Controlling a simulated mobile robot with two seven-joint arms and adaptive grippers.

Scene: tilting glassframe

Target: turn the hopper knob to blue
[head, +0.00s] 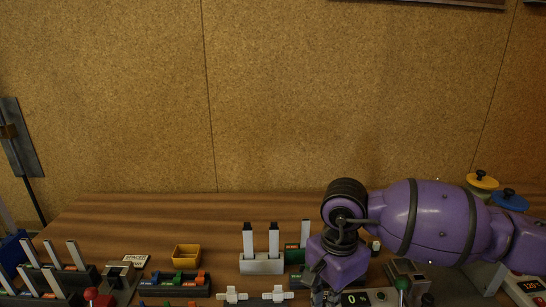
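My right arm comes in from the right, purple with dark bands, and bends down at the middle right. Its gripper (322,291) points down at the front edge of the picture, above or beside a dark box with a small "0" display (354,298). The fingers are dark and partly cut off, so their opening is unclear. A yellow disc with a black knob (481,180) and a blue disc with a black knob (510,198) stand at the right behind my arm. I cannot tell which thing is the hopper knob. My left gripper is out of view.
A grey holder (262,264) with white sticks stands left of my gripper. A yellow tray (187,254) and a rack of coloured pieces (182,284) are further left. Slanted white sticks (53,255) fill the far left. The back of the wooden table (150,213) is clear.

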